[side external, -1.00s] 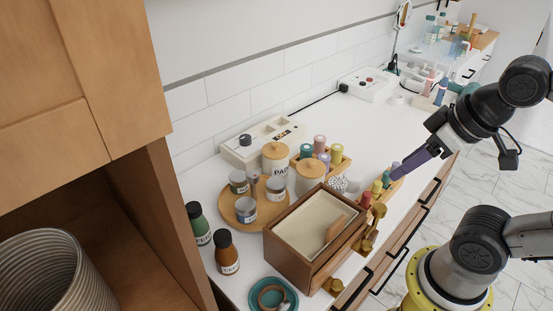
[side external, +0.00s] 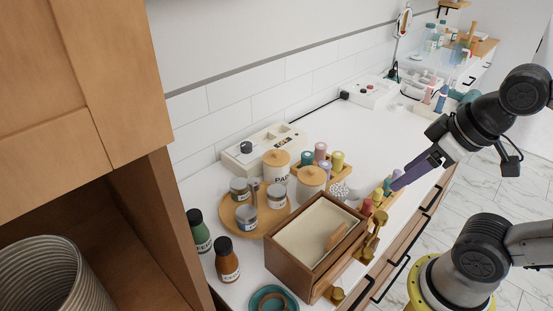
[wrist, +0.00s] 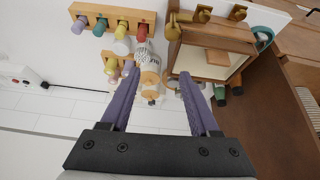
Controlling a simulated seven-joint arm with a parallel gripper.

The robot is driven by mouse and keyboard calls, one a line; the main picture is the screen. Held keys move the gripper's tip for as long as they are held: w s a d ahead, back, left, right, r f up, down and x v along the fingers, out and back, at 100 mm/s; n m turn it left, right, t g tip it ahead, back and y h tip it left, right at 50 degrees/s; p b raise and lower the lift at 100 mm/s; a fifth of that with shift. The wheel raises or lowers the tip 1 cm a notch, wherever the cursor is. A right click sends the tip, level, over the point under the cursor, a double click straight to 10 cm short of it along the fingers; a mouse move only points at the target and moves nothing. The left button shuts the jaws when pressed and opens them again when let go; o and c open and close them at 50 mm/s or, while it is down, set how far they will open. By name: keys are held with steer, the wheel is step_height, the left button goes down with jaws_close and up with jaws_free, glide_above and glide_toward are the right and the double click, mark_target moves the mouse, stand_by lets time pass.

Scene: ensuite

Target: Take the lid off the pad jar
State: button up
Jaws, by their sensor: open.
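The pad jar (side external: 276,176) is white with black lettering, partly hidden at its front. Its round wooden lid (side external: 277,157) with a small knob sits on top. A similar jar with a wooden lid (side external: 312,174) stands in front of it to the right. My gripper (side external: 397,184) has purple fingers and is to the right of both jars, apart from them. In the wrist view my gripper (wrist: 157,78) is open and empty. Two round wooden lids show between and beyond its fingers, the nearer (wrist: 150,78) and the farther (wrist: 151,94); I cannot tell surely which is the pad jar's.
A wooden box (side external: 285,264) stands in front of the jars. A round wooden tray (side external: 232,221) with small jars is at left. A wooden rack (side external: 349,167) of colored bottles is behind right, with more bottles near my gripper.

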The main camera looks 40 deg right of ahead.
steer(key=w+r+n+g, duration=0.1)
steer(key=w+r+n, duration=0.75)
steer(key=r, duration=0.25)
steer(key=w+r+n+g, duration=0.25)
steer(key=w+n, duration=0.35)
steer(key=w, duration=0.5)
steer(key=n+g, duration=0.1)
steer(key=n, duration=0.1)
glide_above(276, 151)
step_height(276, 151, down, 7)
steer(key=shift+g, duration=0.55)
steer(key=f, duration=1.2)
steer(key=shift+w+d+f, duration=0.2)
steer(key=shift+w+f, duration=0.2)
steer(key=shift+s+a+f, duration=0.1)
steer(key=shift+s+f, duration=0.1)
steer(key=shift+f, duration=1.3)
steer(key=shift+s+f, duration=0.15)
steer(key=shift+f, duration=1.3)
